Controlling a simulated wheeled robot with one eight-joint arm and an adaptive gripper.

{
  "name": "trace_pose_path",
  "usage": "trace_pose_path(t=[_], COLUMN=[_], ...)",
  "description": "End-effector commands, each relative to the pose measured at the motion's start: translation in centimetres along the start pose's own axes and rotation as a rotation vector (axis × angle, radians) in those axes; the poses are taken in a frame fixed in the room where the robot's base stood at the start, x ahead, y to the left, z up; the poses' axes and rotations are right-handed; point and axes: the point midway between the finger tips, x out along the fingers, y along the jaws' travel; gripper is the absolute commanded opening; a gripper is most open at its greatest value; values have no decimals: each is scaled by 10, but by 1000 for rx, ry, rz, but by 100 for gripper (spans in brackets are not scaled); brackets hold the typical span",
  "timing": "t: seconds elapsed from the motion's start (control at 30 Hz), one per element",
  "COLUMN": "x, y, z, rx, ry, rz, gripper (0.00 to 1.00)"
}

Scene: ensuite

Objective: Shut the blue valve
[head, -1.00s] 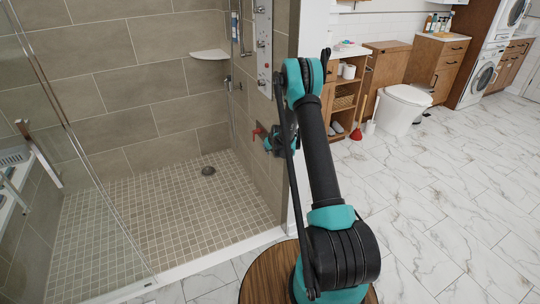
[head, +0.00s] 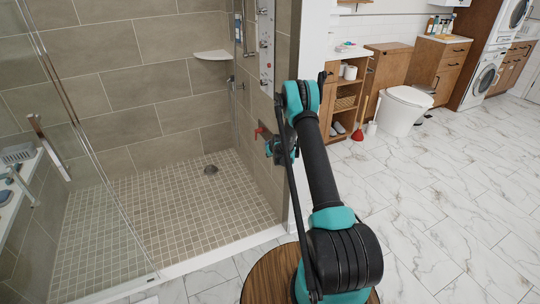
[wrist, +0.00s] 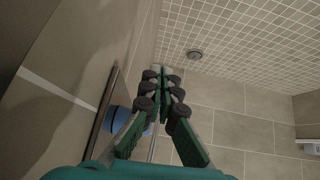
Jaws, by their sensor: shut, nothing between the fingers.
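A blue round part (wrist: 118,120), likely the blue valve, sticks out from the tiled wall in the wrist view. It is left of my gripper's fingers and partly hidden behind the left one. My gripper (wrist: 163,74) is shut and empty, its fingers side by side. Its fingertips reach past the blue part; whether a finger touches it I cannot tell. In the head view my gripper is at the shower's right wall, just below a red handle (head: 260,131). The blue valve cannot be made out there.
A glass panel (head: 90,150) stands at the left of the shower. A shower column (head: 265,45) and corner shelf (head: 212,54) are above. The drain (head: 211,170) lies in the tiled floor. The wall's end edge is close beside my arm.

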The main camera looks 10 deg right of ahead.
Motion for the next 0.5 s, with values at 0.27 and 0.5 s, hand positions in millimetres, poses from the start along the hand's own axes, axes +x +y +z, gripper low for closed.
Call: trace_pose_path(t=[0.27,0.5], x=[12,18], y=[-1,-2], z=[-1,-2], rx=[0,0], ry=[0,0], rz=[0,0], gripper=[0,0])
